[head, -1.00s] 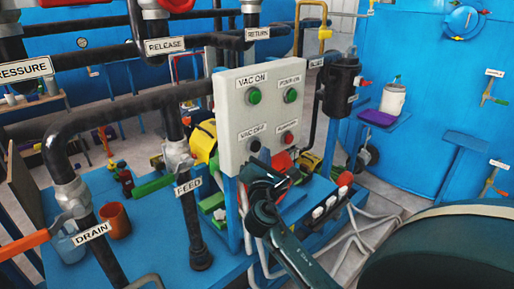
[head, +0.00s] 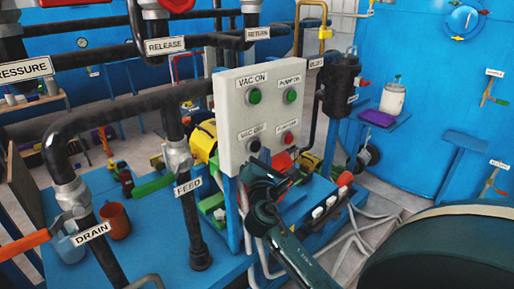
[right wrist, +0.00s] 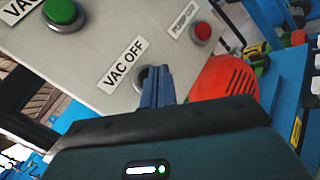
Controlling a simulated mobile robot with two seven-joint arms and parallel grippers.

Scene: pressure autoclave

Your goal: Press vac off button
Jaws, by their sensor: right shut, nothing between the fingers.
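The grey control panel (head: 225,102) carries the black VAC OFF button (head: 253,144) at its lower left, under the VAC OFF label (head: 252,131). In the right wrist view the VAC OFF button (right wrist: 140,77) shows only in part, behind my fingers. My right gripper (head: 256,163) is shut and empty, just below and in front of the button. In the right wrist view the shut fingertips of my right gripper (right wrist: 157,72) overlap the button's right side. I cannot tell whether they touch it. My left gripper is not in view.
The green VAC ON button (head: 255,97) sits above, another green button (head: 292,95) at upper right, and the red pump button (head: 288,139) to the right. The black FEED pipe (head: 190,220) stands left of the panel. A dark cylinder (head: 340,85) hangs to its right.

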